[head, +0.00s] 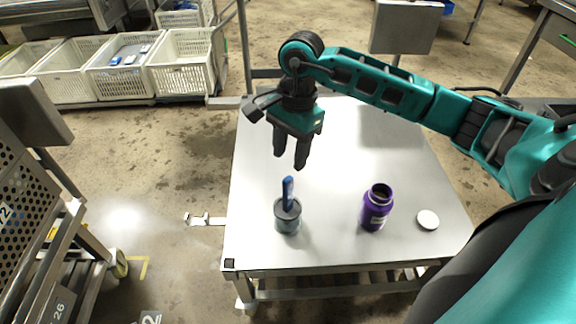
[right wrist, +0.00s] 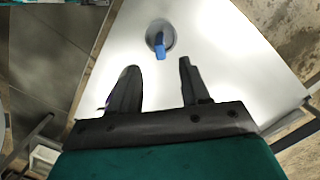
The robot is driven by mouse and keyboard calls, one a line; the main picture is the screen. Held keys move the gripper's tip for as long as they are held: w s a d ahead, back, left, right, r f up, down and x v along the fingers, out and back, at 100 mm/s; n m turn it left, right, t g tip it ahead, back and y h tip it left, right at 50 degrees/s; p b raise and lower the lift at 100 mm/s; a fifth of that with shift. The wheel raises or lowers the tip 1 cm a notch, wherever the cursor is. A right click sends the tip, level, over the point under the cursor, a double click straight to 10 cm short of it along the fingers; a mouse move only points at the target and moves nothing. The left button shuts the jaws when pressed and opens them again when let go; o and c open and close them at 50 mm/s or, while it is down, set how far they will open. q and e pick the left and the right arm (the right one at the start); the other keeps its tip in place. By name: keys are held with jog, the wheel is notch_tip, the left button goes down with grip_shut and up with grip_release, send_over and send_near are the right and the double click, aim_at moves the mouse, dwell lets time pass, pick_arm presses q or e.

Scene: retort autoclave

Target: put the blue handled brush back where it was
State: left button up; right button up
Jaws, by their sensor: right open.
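The blue handled brush (head: 287,193) stands upright in a dark grey cup (head: 288,221) near the front left of the metal table (head: 335,255). The brush's lower part is hidden inside the cup. My right gripper (head: 289,163) is open and empty above the table, behind and above the brush, apart from it. In the right wrist view the blue handle (right wrist: 160,47) shows beyond the open fingers (right wrist: 157,78), in the round cup. My left gripper is not in view.
A purple open bottle (head: 376,208) stands right of the cup, with a white round lid (head: 428,220) beside it. White crates (head: 183,62) stand on a low rack at the back left. The table's middle and back are clear.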

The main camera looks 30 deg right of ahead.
jog(key=shift+r, duration=0.85)
jog(key=s+a+r+m+y, duration=0.1)
jog(key=s+a+m+y, duration=0.2)
jog(key=a+y, duration=0.6)
jog(key=s+a+r+m+y, duration=0.1)
jog(key=s+a+m+y, duration=0.25)
jog(key=a, duration=0.85)
jog(key=w+r+m+t+y, duration=0.45)
jog(key=m+t, duration=0.75)
jog(key=m, duration=0.7)
jog(key=w+d+f+m+t+h, duration=0.2)
jog(key=d+f+m+t+h, duration=0.35)
jog(key=m+h, duration=0.7)
jog(key=s+d+f+m+g+h, duration=0.1)
jog(key=s+d+f+m+g, duration=0.15)
jog(key=s+f+m, duration=0.4)
jog(key=s+d+f+m+g+h, duration=0.15)
jog(key=s+f+m+g, duration=0.25)
jog(key=f+m, duration=0.6)
pick_arm(q)
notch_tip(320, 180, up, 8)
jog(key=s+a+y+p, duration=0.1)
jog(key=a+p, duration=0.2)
jog(key=p, duration=0.9)
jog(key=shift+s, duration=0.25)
pick_arm(e)
notch_tip(320, 180, up, 8)
jog(key=s+d+h, duration=0.1)
jog(key=d, duration=0.1)
